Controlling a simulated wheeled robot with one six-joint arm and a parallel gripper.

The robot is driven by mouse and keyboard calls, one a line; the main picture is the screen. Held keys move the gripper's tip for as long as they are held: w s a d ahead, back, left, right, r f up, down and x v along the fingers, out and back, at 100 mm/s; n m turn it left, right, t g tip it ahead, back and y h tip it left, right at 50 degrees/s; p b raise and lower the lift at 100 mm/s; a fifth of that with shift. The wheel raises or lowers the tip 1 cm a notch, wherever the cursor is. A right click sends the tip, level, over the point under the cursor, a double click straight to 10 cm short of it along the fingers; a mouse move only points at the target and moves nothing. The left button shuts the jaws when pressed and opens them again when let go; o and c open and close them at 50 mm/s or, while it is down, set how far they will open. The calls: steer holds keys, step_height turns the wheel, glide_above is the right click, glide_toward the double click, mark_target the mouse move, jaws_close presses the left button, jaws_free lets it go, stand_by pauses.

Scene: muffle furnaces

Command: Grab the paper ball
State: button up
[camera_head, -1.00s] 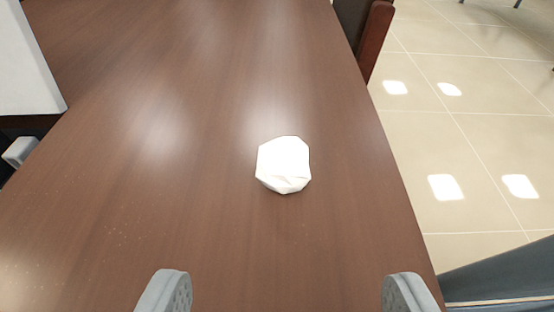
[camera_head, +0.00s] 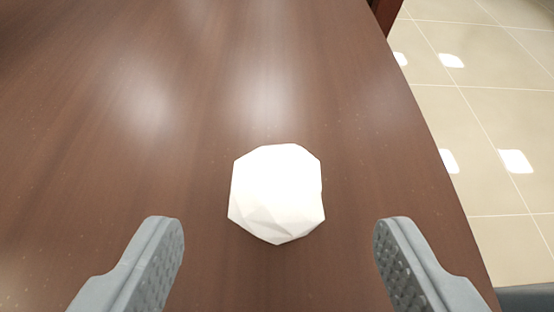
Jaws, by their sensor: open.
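A white, faceted paper ball (camera_head: 277,194) rests on the brown wooden table (camera_head: 90,180), near the middle of the view. My gripper (camera_head: 279,235) is open, with one grey finger at the lower left and one at the lower right. The ball appears between and slightly beyond the two fingertips, with a clear gap on each side. Neither finger touches it. Nothing hides the ball.
The table's right edge runs down the right side, with a beige tiled floor (camera_head: 470,110) beyond it. A dark reddish-brown piece of furniture (camera_head: 386,14) shows at the top right. The tabletop around the ball is clear.

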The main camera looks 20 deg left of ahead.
mark_target(277, 192)
steer(key=shift+x, duration=3.05)
steer(key=shift+w+r, duration=0.1)
steer(key=shift+r, duration=0.1)
steer(key=c, duration=1)
